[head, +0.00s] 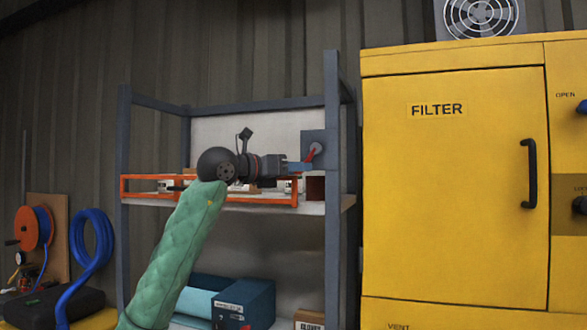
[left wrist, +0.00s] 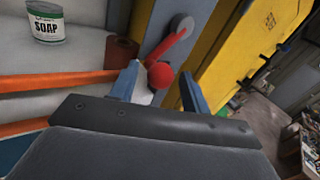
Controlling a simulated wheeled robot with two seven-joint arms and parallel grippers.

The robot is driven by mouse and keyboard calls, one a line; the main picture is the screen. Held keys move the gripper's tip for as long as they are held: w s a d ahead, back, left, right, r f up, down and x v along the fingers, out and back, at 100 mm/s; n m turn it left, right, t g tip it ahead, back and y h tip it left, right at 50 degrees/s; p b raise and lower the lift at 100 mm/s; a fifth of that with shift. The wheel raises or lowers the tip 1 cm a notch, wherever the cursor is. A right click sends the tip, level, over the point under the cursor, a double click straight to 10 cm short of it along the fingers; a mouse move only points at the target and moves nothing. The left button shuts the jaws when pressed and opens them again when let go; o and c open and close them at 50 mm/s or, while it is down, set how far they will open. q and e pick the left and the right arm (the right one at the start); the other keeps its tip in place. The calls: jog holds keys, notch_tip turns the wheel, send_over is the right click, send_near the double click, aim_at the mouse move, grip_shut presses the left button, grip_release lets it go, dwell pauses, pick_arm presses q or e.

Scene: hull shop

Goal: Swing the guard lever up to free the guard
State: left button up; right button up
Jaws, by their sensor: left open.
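The guard lever (head: 314,152) is a short red arm on a grey plate (head: 313,138) at the shelf's right post. In the left wrist view the lever (left wrist: 171,47) runs from a round grey hub to a red ball knob (left wrist: 160,75). In the head view it slants down and left from its pivot. The orange guard (head: 126,190) is a frame across the shelf front. My left gripper (head: 299,168) is at the lever's lower end. In the left wrist view its open blue fingers (left wrist: 157,82) stand either side of the knob; I cannot tell whether they touch it.
A soap can (left wrist: 45,22) and a brown roll (left wrist: 121,52) stand on the shelf behind the guard. The shelf's right post (head: 332,230) is close to my gripper. A yellow filter cabinet (head: 450,200) stands to the right. A blue-grey box (head: 246,302) is on the lower shelf.

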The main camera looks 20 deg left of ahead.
pick_arm(q)
grip_shut()
pick_arm(e)
jog(key=shift+w, duration=0.15)
